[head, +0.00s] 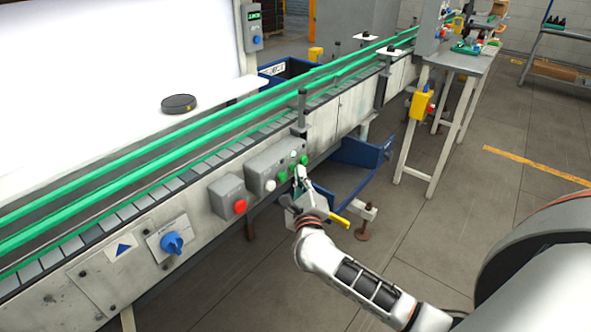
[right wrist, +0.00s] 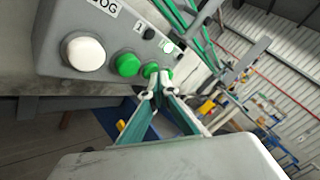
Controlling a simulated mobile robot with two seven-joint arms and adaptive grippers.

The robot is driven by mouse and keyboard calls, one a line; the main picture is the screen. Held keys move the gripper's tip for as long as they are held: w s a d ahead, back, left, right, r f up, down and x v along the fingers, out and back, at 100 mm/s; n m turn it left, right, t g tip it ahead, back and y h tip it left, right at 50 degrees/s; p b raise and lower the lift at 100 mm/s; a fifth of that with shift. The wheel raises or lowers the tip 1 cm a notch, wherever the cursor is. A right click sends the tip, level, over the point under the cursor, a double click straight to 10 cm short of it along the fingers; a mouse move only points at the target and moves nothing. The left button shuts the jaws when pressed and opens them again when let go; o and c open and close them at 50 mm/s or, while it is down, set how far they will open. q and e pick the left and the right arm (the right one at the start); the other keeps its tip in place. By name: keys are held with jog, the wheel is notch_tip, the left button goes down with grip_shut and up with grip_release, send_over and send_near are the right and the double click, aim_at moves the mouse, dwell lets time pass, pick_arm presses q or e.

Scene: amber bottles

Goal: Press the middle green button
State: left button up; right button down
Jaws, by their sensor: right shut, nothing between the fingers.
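A grey button box (head: 275,166) is mounted on the side of the conveyor. Its lower row has a white button (right wrist: 84,52), then green buttons. The nearest green button (right wrist: 127,63) is fully visible in the right wrist view. The middle green button (right wrist: 150,70) is beyond it, partly covered by my fingertips. My left gripper is not in view.
A smaller box with a red button (head: 240,206) and a blue rotary switch (head: 172,243) sit left along the conveyor (head: 110,225). Green rails (head: 150,165) run above it. A blue bin (head: 357,162) is behind my gripper. Open floor (head: 470,215) lies right.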

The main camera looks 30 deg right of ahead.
jog(key=shift+s, duration=0.1)
jog(key=shift+s+d+p, duration=0.3)
jog(key=shift+s+p, duration=0.1)
jog(key=shift+s, duration=0.3)
jog(key=s, duration=0.1)
jog(key=s+d+p, duration=0.1)
jog(key=s, duration=0.1)
jog(key=s+d, duration=0.1)
jog(key=shift+s+p, duration=0.3)
jog(key=shift+s, duration=0.05)
dwell(0.8)
